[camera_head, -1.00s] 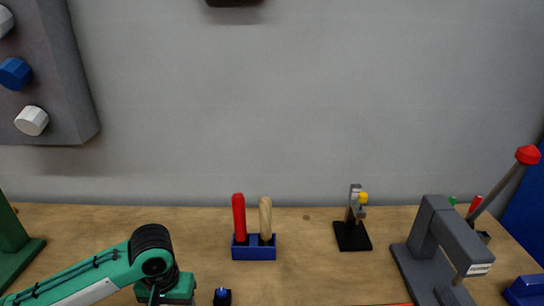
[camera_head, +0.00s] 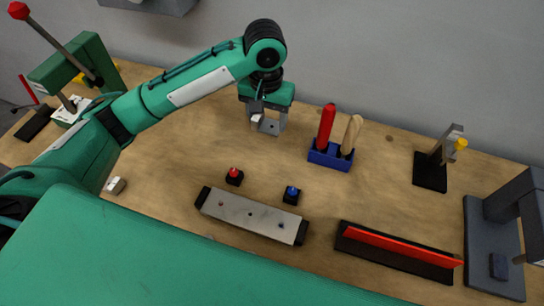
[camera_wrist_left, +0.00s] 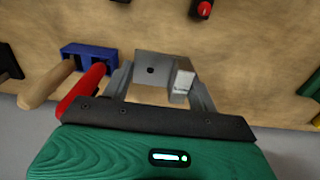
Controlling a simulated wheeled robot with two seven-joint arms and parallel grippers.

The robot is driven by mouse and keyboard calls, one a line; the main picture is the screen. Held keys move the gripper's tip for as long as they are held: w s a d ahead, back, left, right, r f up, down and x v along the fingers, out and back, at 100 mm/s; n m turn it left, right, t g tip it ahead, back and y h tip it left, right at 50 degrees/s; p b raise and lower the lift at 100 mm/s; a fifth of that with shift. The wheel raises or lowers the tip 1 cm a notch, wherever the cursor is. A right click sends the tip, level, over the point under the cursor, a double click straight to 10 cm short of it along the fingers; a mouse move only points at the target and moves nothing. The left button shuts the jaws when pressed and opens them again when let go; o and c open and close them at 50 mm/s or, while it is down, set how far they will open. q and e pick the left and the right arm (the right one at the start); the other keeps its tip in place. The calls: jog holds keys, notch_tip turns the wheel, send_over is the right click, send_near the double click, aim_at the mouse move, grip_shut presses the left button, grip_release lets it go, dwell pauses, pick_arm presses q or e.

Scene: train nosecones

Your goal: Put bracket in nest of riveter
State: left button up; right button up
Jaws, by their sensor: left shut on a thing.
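My left gripper (camera_head: 268,122) is shut on a small grey metal bracket (camera_head: 270,127), held above the back of the table, left of the blue tool holder. In the left wrist view the bracket (camera_wrist_left: 153,68) shows as a flat plate with a dark hole and a light raised block at one side, between the fingers of the gripper (camera_wrist_left: 163,82). A green press (camera_head: 75,68) with a red-knobbed lever stands at the left; a grey press (camera_head: 505,205) stands at the right. I cannot tell which is the riveter. My right gripper is not in view.
The blue holder (camera_head: 330,157) carries a red and a wooden handle. A grey bar fixture (camera_head: 252,215), red button (camera_head: 234,175), blue button (camera_head: 291,194), red strip (camera_head: 400,246) on a black base and small black stand (camera_head: 431,171) occupy the table. Bare wood lies left of the buttons.

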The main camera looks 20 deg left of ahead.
pick_arm(q)
notch_tip(320, 180, down, 7)
jog(key=p, duration=0.1)
send_over(268, 168)
notch_tip(268, 168, down, 7)
jog(key=shift+r+p, duration=0.2)
jog(key=shift+p, duration=0.25)
notch_tip(268, 168, down, 4)
jog(key=shift+r+p, duration=0.1)
jog(key=shift+p, duration=0.3)
jog(key=shift+f, duration=0.55)
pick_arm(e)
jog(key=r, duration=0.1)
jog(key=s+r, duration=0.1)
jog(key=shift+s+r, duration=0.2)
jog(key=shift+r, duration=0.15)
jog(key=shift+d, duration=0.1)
pick_arm(q)
jog(key=o, duration=1.1)
jog(key=shift+f, duration=0.1)
jog(key=shift+c, duration=0.2)
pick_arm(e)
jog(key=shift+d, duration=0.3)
